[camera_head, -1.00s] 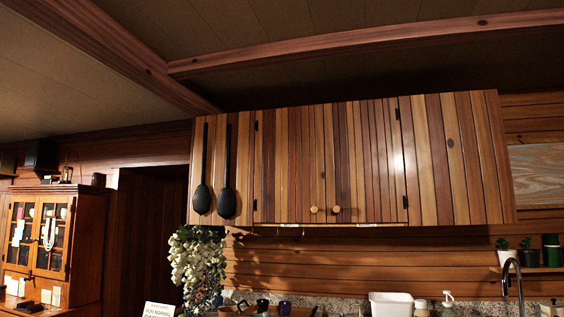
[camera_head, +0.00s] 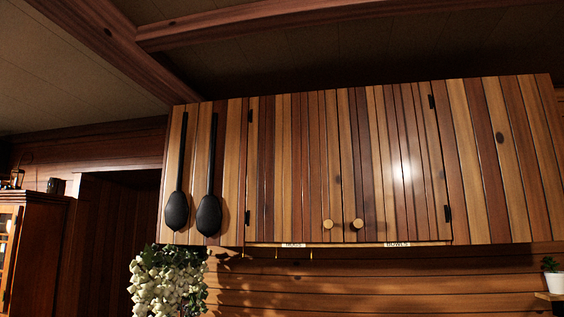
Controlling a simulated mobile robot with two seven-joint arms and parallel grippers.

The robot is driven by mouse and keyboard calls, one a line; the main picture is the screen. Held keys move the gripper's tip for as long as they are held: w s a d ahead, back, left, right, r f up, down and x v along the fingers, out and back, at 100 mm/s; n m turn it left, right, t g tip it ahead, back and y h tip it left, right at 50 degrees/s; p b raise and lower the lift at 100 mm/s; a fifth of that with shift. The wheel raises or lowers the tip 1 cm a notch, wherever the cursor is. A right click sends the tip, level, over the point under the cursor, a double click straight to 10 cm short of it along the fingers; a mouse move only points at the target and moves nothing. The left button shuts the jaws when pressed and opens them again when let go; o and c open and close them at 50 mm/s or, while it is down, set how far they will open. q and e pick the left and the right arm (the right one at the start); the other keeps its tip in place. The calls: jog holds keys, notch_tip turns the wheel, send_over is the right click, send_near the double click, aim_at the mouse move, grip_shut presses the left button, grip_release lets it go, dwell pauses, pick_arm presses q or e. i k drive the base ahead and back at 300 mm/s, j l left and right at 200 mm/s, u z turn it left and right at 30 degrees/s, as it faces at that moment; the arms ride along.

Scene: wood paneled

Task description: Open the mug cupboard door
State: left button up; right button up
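The wall cupboard of striped wood has two shut doors in its middle. The left door (camera_head: 293,170) is the mug cupboard door; a small label (camera_head: 292,245) under it seems to read "MUGS". Its round light-wood knob (camera_head: 328,224) is at its lower right corner, and its hinges are on its left edge. The right door (camera_head: 396,160) has its own knob (camera_head: 357,224) close beside, and the label below it (camera_head: 397,244) reads "BOWLS". Neither of my grippers is in view.
A wooden cabinet (camera_head: 38,250) stands at far left beside a dark doorway. A small potted plant (camera_head: 553,274) sits on a shelf at right.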

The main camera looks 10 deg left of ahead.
aim_at(294, 188)
jog(key=i+j, duration=0.5)
jog(key=i, duration=0.15)
jog(key=i+j, duration=0.5)
jog(key=i, duration=0.2)
